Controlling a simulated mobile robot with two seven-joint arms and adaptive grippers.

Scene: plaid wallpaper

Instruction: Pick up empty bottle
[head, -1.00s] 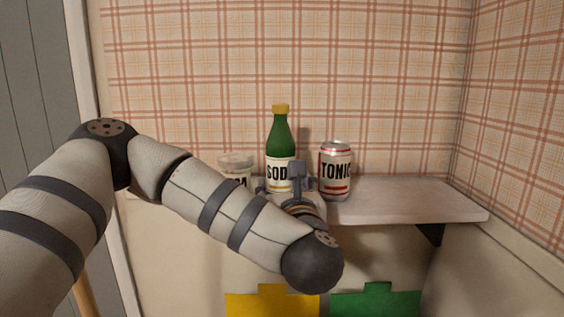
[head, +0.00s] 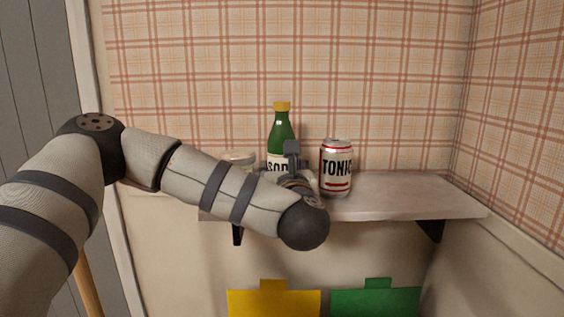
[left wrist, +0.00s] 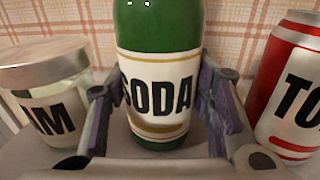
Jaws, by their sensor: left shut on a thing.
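A green bottle (head: 281,128) with a yellow cap and a white SODA label stands upright on the wall shelf (head: 420,197). It also shows in the left wrist view (left wrist: 158,92), between the fingers. My left gripper (head: 291,165) reaches it from the front and is shut on it, one finger on each side of the label. The forearm and wrist hide the lower part of the bottle in the head view. My right gripper is not in view.
A red and white TONIC can (head: 336,168) stands close on the right of the bottle. A lidded jar (left wrist: 45,100) stands close on the left, mostly hidden by my arm in the head view. The right end of the shelf is clear. Yellow (head: 273,303) and green (head: 375,303) shapes are below.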

